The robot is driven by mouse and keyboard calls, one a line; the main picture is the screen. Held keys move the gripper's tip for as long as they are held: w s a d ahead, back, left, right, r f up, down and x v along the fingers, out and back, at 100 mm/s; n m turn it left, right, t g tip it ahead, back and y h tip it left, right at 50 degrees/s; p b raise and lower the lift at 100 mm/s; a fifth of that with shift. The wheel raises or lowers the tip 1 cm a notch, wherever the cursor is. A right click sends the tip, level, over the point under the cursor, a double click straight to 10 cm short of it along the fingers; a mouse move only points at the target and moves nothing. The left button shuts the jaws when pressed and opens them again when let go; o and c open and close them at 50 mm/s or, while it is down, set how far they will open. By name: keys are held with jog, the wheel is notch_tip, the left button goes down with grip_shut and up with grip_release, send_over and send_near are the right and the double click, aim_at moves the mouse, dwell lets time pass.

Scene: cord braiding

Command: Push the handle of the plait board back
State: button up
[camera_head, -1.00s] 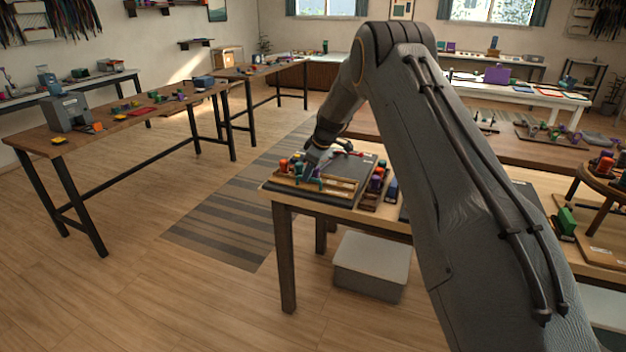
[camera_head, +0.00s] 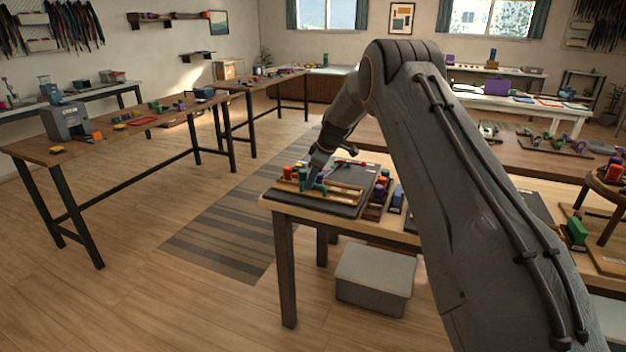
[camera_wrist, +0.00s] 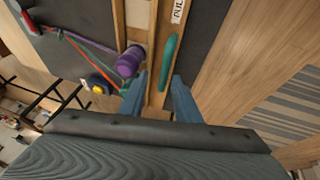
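The plait board (camera_head: 345,198) lies near the left end of the wooden table, a dark board with light wooden rails. In the wrist view, its teal handle (camera_wrist: 170,62) stands by a rail with partly readable lettering. My gripper (camera_wrist: 158,80) has its two blue fingers spread apart, with the near end of the handle between them, closer to the right finger. I cannot tell whether either finger touches it. A purple spool (camera_wrist: 130,61) sits just left of the left finger. In the head view my gripper (camera_head: 316,184) is low over the board's front left part.
Red, green and other cords run from the spools to a red piece (camera_wrist: 30,24) on the board. A rack of coloured spools (camera_head: 377,203) stands right of the board. A grey box (camera_head: 375,272) is under the table. Floor to the left is free.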

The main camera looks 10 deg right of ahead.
jog(key=b+v, duration=0.2)
jog(key=v, duration=0.5)
jog(key=shift+s+r, duration=0.15)
jog(key=shift+r, duration=0.2)
